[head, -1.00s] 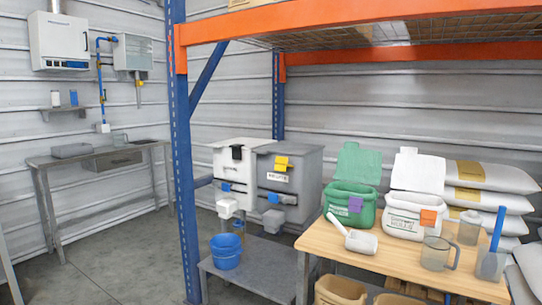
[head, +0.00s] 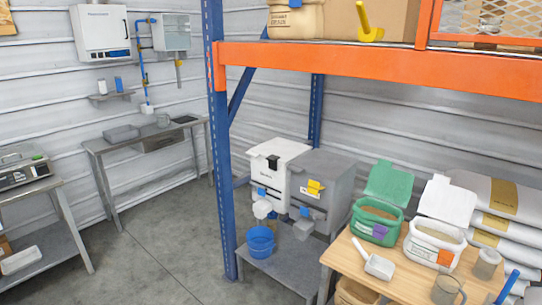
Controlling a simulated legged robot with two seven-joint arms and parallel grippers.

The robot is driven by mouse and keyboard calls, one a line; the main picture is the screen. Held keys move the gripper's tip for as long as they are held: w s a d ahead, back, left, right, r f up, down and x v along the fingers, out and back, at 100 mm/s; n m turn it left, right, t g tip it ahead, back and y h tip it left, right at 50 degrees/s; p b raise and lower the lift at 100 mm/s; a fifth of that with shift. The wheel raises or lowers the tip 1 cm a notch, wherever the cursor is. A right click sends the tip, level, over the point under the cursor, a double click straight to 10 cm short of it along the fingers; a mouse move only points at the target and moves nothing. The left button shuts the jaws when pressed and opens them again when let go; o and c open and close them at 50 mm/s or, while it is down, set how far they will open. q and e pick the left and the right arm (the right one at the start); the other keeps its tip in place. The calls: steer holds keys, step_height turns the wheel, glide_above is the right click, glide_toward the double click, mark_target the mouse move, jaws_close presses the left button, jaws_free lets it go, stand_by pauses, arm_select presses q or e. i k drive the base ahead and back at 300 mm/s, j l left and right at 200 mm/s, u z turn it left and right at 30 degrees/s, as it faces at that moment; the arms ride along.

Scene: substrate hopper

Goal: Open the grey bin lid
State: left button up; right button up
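The grey bin (head: 318,208) stands on a low grey shelf unit beside a white bin (head: 270,180). Its grey lid (head: 335,166) looks shut, lying flat on top. A yellow tag (head: 315,187) and a label are on its front, with a grey spout (head: 302,229) below. The white bin has a black clip at the front of its closed lid and a blue catch lower down. Neither of my grippers shows in the head view.
A blue bucket (head: 260,243) stands on the low shelf (head: 294,262). A blue rack post (head: 218,140) and orange beam (head: 390,72) frame the bins. A wooden table (head: 345,255) at right holds open green (head: 377,222) and white (head: 434,245) tubs and a scoop (head: 378,266). Floor at left is clear.

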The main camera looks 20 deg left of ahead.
mark_target(324, 164)
steer(key=i+j+u, duration=0.1)
steer(key=u, duration=0.3)
steer(key=i+u, duration=0.6)
steer(key=u, duration=0.2)
steer(key=i+l+u, duration=0.1)
steer(key=u, duration=0.3)
steer(key=i+j+z, duration=0.1)
steer(key=i, duration=0.4)
steer(key=i+j+z, duration=0.15)
steer(key=i, duration=0.35)
steer(key=i+j+z, duration=0.2)
steer(key=z, duration=0.15)
steer(key=i+j+z, duration=0.65)
steer(key=k, duration=0.05)
